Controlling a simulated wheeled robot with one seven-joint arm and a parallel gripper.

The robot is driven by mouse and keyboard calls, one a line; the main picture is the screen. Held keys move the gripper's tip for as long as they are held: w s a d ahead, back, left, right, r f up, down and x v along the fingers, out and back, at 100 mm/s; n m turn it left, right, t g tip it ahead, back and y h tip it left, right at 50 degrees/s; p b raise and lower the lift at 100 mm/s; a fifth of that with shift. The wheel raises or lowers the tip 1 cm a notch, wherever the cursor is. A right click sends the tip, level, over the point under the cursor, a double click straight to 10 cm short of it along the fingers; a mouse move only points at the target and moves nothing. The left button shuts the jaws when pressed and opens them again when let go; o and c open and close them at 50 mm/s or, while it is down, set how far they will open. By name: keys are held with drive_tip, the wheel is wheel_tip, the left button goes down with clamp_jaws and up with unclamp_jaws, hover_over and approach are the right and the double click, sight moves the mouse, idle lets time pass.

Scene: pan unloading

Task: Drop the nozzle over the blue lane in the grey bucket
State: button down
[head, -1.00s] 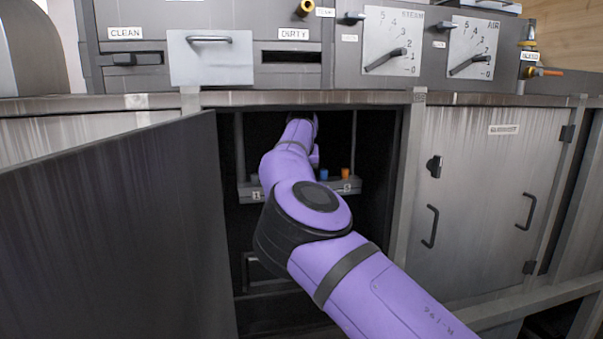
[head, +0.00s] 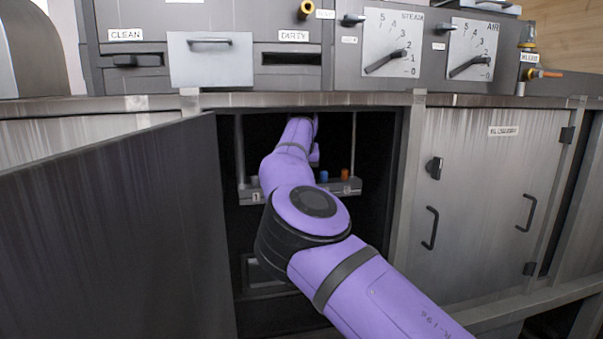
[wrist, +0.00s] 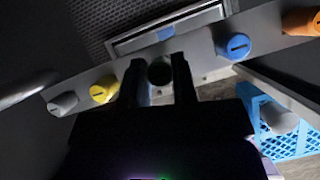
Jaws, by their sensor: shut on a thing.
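My gripper (wrist: 159,75) is shut on a dark greenish nozzle (wrist: 160,71), seen by its round end between the two fingers in the wrist view. A grey-rimmed container (wrist: 205,17), which looks like the grey bucket, lies beyond the rail at the top of the wrist view. A small blue patch (wrist: 166,33) shows at its near side; I cannot tell whether this marks the blue lane. Most of the container's inside is dark or cut off. In the head view my arm reaches into the open cabinet and hides the gripper and nozzle.
A grey rail (wrist: 205,60) carries grey (wrist: 62,104), yellow (wrist: 103,89), blue (wrist: 235,46) and orange (wrist: 302,21) plugs. A blue crate (wrist: 300,142) with a pale cylinder stands at right. The open cabinet door (head: 110,230) bounds the left.

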drive_tip(key=shift+r, duration=0.2)
drive_tip(key=c, duration=0.8)
unclamp_jaws()
drive_tip(key=shift+c, duration=0.2)
drive_tip(key=shift+f, duration=0.1)
